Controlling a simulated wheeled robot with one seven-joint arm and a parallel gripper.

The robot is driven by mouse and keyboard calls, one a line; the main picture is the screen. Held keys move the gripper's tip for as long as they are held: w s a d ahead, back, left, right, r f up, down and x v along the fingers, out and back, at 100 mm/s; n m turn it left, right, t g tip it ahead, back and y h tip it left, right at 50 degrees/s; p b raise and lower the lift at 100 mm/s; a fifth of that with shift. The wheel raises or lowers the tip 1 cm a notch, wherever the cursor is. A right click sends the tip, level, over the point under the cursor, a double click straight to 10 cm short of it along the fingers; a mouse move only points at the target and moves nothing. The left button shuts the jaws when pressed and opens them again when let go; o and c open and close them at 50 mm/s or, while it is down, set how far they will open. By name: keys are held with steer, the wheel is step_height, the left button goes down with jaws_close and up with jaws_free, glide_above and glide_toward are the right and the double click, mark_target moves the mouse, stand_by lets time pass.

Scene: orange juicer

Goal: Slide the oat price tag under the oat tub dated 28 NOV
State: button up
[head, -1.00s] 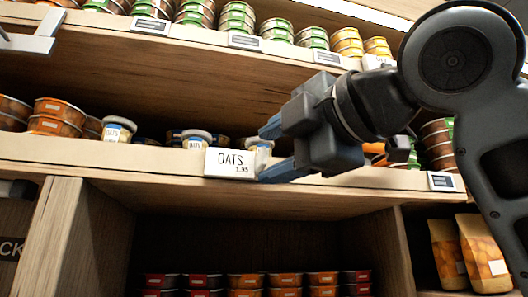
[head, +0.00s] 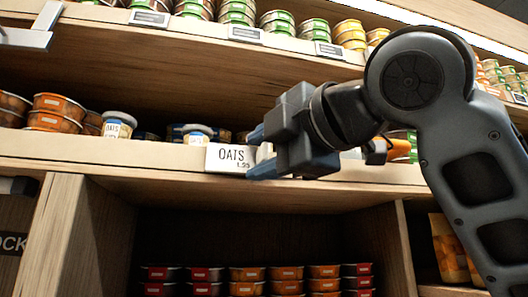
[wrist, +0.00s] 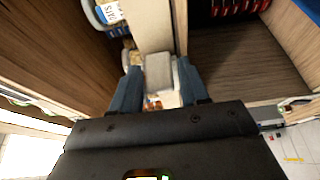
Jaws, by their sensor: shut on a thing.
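The white oat price tag (head: 229,158), reading OATS 1.95, is at the front edge of the middle shelf in the head view. My gripper (head: 262,153) comes from the right and is shut on the tag's holder. In the wrist view, a pale grey block (wrist: 158,72) sits between my blue fingers (wrist: 160,88). One oat tub (head: 118,124) with a white and blue label stands left of the tag. A second oat tub (head: 196,133) stands just behind and above the tag, partly hidden by it. The dates on both tubs are too small to read.
The shelf's front edge (head: 90,150) runs across the head view. Orange tubs (head: 55,112) stand at the shelf's left. Red and orange tubs (head: 245,280) sit in the bay below. Above is another shelf with tubs (head: 235,14). The shelf front left of the tag is clear.

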jaws_close()
steer(key=w+d, duration=0.1)
steer(key=d, duration=0.5)
steer(key=shift+w, duration=0.4)
steer(key=shift+d, duration=0.1)
steer(key=o, duration=0.8)
jaws_free()
steer(key=shift+b+v, duration=0.9)
steer(key=shift+v, duration=3)
